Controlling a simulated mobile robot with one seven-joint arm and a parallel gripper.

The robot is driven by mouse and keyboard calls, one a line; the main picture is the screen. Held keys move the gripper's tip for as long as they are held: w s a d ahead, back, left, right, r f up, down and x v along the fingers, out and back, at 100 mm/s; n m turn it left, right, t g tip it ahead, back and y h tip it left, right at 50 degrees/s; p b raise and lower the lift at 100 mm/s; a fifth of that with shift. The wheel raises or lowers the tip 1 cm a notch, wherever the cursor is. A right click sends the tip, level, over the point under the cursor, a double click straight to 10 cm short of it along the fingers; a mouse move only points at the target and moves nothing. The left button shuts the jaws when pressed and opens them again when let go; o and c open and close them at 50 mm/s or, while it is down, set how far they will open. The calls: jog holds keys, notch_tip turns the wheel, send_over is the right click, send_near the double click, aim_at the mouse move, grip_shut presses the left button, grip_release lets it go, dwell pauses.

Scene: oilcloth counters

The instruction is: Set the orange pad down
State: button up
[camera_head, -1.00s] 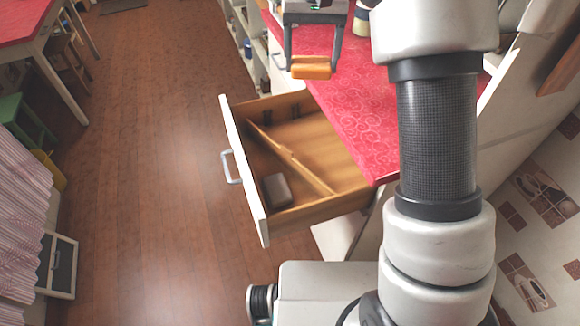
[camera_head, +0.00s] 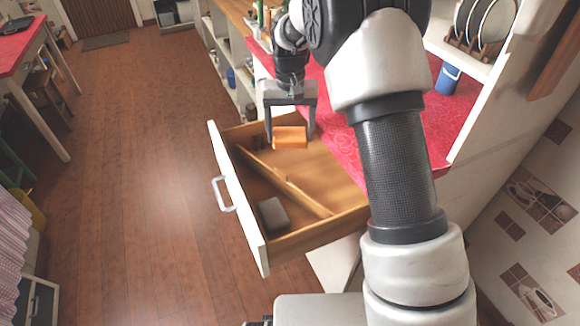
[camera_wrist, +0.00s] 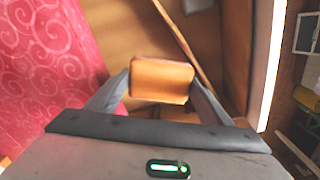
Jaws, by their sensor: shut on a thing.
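The orange pad (camera_head: 290,137) is a small block between the fingers of my gripper (camera_head: 291,138), which is shut on it. In the head view the pad appears over the far part of the open drawer (camera_head: 318,172), on the counter side of its divider. In the wrist view the pad (camera_wrist: 161,80) is held between both fingertips, with the wooden drawer floor (camera_wrist: 135,30) beyond it. I cannot tell whether the pad touches the drawer floor.
A dark grey block (camera_head: 272,214) lies in the drawer's near front compartment. A slanted wooden divider (camera_head: 285,182) splits the drawer. The red patterned counter (camera_head: 345,140) borders it on the right. Open wooden floor (camera_head: 150,170) lies to the left.

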aim_at(290, 174)
notch_tip(290, 174, down, 12)
jog(key=shift+f+b, duration=0.2)
jog(key=shift+b, duration=0.5)
jog(key=shift+f, duration=0.1)
jog(key=shift+f, duration=0.15)
jog(key=o, duration=0.7)
jog(key=shift+o, duration=0.2)
notch_tip(290, 174, up, 13)
jog(key=shift+f+p, duration=0.2)
jog(key=shift+p, duration=0.6)
